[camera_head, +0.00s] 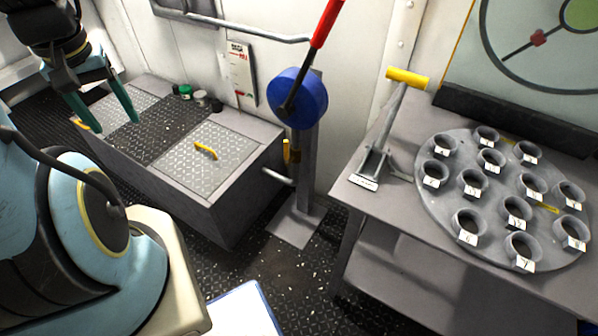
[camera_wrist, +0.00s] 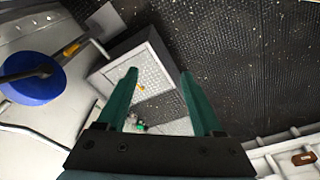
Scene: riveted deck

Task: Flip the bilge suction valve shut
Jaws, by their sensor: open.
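A small valve with a yellow handle (camera_head: 291,151) sits on the grey post below a blue disc, near a short pipe (camera_head: 278,177) from the grey locker; I take it for the bilge suction valve, though no label is readable. The handle looks upright in the head view. In the wrist view the yellow handle (camera_wrist: 72,48) is at upper left, beside the blue disc. My gripper (camera_head: 108,122) is open and empty, above the left part of the locker, well apart from the valve. In the wrist view my gripper (camera_wrist: 158,76) points toward the locker.
A blue disc (camera_head: 297,98) with a red-tipped lever (camera_head: 325,25) stands above the valve. The grey locker (camera_head: 215,160) has yellow lid handles and small jars (camera_head: 200,98). A table (camera_head: 400,205) at right holds a yellow-gripped lever (camera_head: 407,78) and a numbered cup plate (camera_head: 500,200).

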